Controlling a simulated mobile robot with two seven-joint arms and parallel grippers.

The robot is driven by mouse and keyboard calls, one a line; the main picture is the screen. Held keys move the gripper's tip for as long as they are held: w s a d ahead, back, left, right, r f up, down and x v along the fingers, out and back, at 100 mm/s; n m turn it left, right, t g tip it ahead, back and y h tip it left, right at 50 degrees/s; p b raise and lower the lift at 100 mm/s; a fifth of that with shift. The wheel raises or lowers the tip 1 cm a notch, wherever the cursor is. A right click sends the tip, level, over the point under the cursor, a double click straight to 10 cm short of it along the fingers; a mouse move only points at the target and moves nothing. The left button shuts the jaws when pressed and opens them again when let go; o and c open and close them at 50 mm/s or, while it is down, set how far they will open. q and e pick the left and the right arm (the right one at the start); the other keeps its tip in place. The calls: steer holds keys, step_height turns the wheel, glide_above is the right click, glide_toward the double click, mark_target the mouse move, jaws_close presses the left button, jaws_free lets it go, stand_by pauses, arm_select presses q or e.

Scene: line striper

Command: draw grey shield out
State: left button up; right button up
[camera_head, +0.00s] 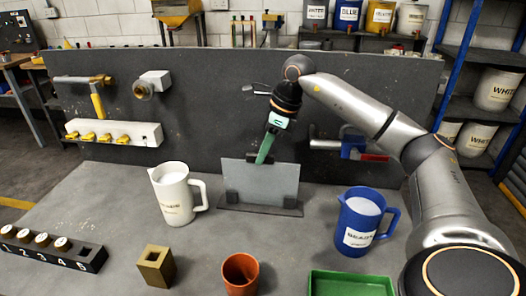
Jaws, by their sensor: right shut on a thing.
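The grey shield (275,184) is a flat upright plate in the middle of the workbench. It stands in a dark holder (262,208) with a low base and upright blocks at its sides. My right gripper (265,160) points down at the plate's top edge and is shut on it, with a green part showing at the fingers. The plate looks upright and its lower edge is at the holder. My left gripper is not in view.
A white pitcher (174,194) stands left of the holder and a blue pitcher (361,222) right of it. In front are a brass square block (156,267), an orange cup (240,273) and a green tray (350,285). A numbered rack (50,252) lies at left. A dark panel (215,110) rises behind.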

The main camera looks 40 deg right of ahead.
jaws_close()
steer(key=shift+r+p, duration=0.7)
steer(key=shift+p, duration=0.1)
steer(key=shift+r+p, duration=3)
steer(key=shift+r, duration=0.05)
